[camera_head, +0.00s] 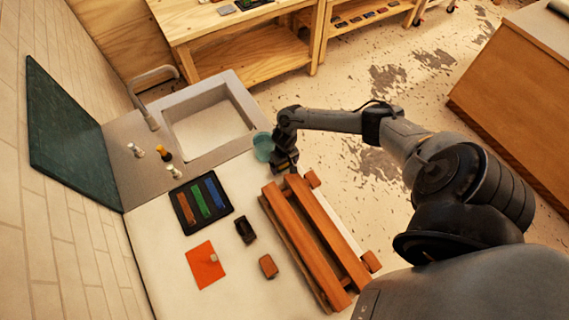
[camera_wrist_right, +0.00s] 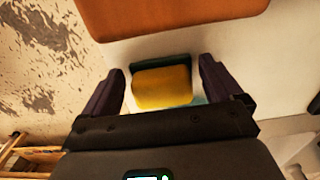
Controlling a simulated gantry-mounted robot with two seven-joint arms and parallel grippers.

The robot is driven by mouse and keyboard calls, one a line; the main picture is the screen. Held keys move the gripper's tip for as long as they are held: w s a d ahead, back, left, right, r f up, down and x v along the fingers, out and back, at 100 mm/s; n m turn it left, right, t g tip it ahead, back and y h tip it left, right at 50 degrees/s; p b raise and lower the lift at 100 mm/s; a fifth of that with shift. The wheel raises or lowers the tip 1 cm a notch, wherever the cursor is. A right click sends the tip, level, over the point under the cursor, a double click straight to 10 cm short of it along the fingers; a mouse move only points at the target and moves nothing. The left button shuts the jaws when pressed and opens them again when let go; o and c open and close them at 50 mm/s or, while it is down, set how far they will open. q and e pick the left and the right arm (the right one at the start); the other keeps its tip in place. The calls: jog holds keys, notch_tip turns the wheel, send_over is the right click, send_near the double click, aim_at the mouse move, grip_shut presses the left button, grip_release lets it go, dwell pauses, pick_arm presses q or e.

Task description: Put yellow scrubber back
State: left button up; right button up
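The yellow scrubber (camera_wrist_right: 162,88) shows in the right wrist view, with a dark green strip along its far edge. It sits between the two spread fingers of my right gripper (camera_wrist_right: 163,90), with a small gap visible on each side. In the head view my right gripper (camera_head: 285,162) points down at the counter's right edge, beside a teal cup (camera_head: 263,147); the scrubber is hidden there. I cannot tell whether the scrubber rests on the counter or in something. My left gripper is not in view.
A wooden slatted rack (camera_head: 312,236) lies close to my right gripper. A black tray (camera_head: 182,209) with coloured strips, a dark box (camera_head: 245,230), a brown block (camera_head: 268,266) and an orange sheet (camera_head: 203,270) lie on the counter. A sink (camera_head: 208,130) is behind.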

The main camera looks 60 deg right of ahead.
jog(key=shift+o, duration=0.2)
jog(key=shift+r, duration=0.1)
jog(key=shift+r, duration=0.2)
notch_tip(320, 180, up, 11)
jog(key=a+n+t, duration=0.1)
jog(key=a+n, duration=0.1)
jog(key=a, duration=0.3)
jog(key=w+a+f+n+t, duration=0.1)
jog(key=a+n, duration=0.1)
jog(key=a, duration=0.4)
jog(key=w+a+f+n+t+y+p, duration=0.1)
jog(key=a, duration=0.5)
jog(key=shift+n, duration=0.4)
jog(key=s+a+r+n+t, duration=0.25)
jog(key=s+a+r, duration=0.25)
jog(key=a+r, duration=0.4)
jog(key=s+d+r+g, duration=0.1)
jog(key=s+r, duration=0.3)
jog(key=s, duration=0.4)
jog(key=shift+s+d+g+h, duration=0.3)
jog(key=shift+s+g+h, duration=0.05)
jog(key=shift+g+h, duration=0.1)
